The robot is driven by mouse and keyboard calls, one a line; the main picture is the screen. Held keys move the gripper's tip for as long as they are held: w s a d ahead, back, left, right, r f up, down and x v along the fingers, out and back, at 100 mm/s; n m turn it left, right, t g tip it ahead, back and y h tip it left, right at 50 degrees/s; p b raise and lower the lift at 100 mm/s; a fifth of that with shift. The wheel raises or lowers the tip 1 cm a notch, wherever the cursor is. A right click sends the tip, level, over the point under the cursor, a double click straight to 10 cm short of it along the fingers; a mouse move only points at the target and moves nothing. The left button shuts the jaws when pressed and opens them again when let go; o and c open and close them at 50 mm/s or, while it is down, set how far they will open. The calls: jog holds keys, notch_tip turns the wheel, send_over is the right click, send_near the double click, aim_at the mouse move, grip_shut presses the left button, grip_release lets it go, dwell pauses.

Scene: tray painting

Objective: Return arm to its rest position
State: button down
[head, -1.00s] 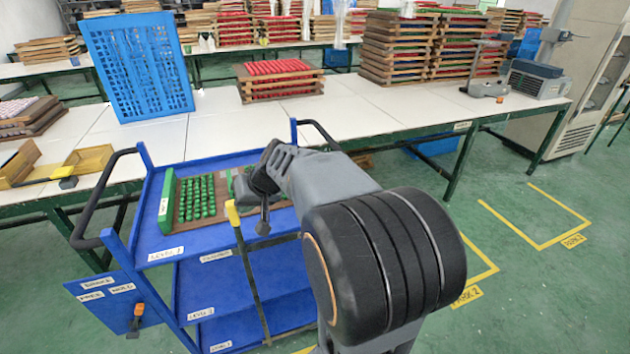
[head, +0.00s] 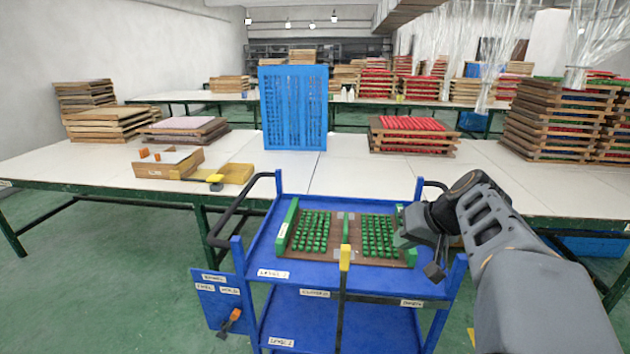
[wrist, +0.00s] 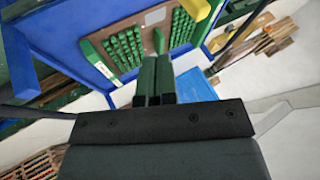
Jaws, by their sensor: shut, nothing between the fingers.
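My gripper (wrist: 154,75) shows in the wrist view as two dark green fingers side by side, closed with nothing between them. In the head view my arm reaches in from the lower right, and my gripper (head: 403,235) is near the right end of the cart's top level. A brown tray (head: 343,254) with rows of small green pieces lies on the blue cart (head: 267,254). In the wrist view the tray (wrist: 150,42) is beyond the fingertips. I cannot tell the exact gap between fingers and tray.
A long white table (head: 350,180) stands behind the cart. It holds a blue slotted panel (head: 293,108), a red-piece tray stack (head: 412,135), taller stacks at right and an open wooden box (head: 167,165). Green floor is clear at left.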

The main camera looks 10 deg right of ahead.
jog(key=s+f+m+g+h+p, duration=0.2)
jog(key=s+f, duration=0.2)
jog(key=f, duration=0.1)
jog(key=s+a+n+h+p, duration=0.1)
jog(key=s+a+n+p, duration=0.4)
jog(key=a, duration=0.7)
jog(key=shift+s+a+r+g+h+p, duration=0.25)
jog(key=shift+s+g+h+p, duration=0.1)
jog(key=shift+g+h, duration=0.05)
